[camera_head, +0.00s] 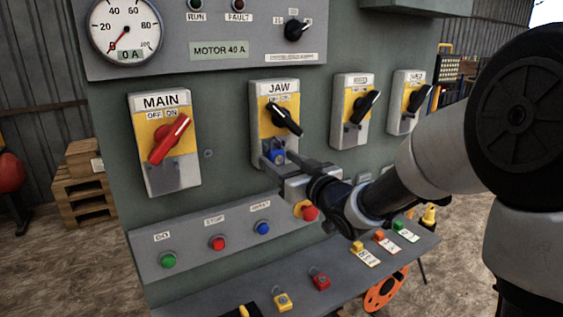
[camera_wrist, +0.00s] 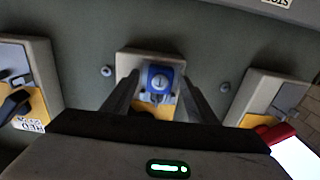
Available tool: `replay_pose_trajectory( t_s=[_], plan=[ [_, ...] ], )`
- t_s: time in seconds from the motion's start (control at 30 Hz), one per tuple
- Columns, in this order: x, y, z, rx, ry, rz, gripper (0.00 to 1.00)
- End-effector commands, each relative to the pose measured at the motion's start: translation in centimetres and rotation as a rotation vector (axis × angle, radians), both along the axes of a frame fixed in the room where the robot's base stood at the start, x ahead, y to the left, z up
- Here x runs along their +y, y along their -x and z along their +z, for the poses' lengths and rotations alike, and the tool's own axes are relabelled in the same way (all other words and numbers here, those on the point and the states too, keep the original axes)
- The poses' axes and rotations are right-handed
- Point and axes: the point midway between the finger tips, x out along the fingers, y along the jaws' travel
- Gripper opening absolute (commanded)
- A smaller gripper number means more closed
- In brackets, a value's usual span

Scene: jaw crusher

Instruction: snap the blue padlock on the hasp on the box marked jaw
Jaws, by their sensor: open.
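The blue padlock (camera_head: 277,155) is at the hasp in the lower part of the JAW box (camera_head: 257,124), below its black handle (camera_head: 286,118). In the wrist view the blue padlock (camera_wrist: 159,78) sits between the two fingers, with gaps beside it. I cannot tell whether its shackle is closed. My gripper (camera_head: 285,162) is open in front of the box's lower part; it also shows in the wrist view (camera_wrist: 155,95). The hasp is mostly hidden behind the padlock and fingers.
The MAIN box (camera_head: 143,140) with a red handle stands left; two similar boxes (camera_head: 353,110) stand right. Below are push buttons (camera_head: 218,244) and a red emergency button (camera_head: 309,212). A shelf (camera_head: 222,300) holds yellow (camera_head: 283,301) and red (camera_head: 320,281) padlocks and several tagged ones.

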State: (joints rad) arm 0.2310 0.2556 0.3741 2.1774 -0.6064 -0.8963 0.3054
Motion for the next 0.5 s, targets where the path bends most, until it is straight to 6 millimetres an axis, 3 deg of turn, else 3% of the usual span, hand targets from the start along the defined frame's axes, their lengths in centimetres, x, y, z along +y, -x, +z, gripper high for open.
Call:
replay_pose_trajectory(
  t_s=[0.5],
  plan=[
    [-0.9,1.2,0.1,-0.001,0.000,0.000,0.53]
  ],
)
